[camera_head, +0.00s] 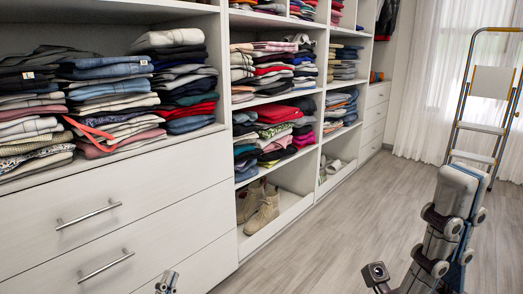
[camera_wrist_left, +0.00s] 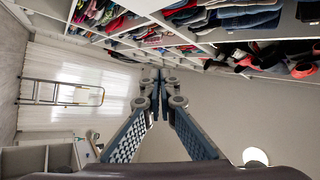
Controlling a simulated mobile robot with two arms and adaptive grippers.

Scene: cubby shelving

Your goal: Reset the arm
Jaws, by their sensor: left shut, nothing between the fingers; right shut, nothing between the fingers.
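My left gripper (camera_head: 168,283) shows only its tip at the bottom edge of the head view, in front of the lower drawer. In the left wrist view (camera_wrist_left: 160,78) its fingers come together at the tips, shut, with nothing held. My right gripper (camera_head: 460,190) points upward at the lower right of the head view, over the floor. It is shut and holds nothing that I can see. The left arm behind the gripper is out of the head view.
White cubby shelving (camera_head: 222,100) with folded clothes and drawers fills the left and centre. Beige boots (camera_head: 262,208) stand in a low cubby. A stepladder (camera_head: 482,125) stands at the right before white curtains (camera_head: 425,80). The wooden floor (camera_head: 335,225) between is clear.

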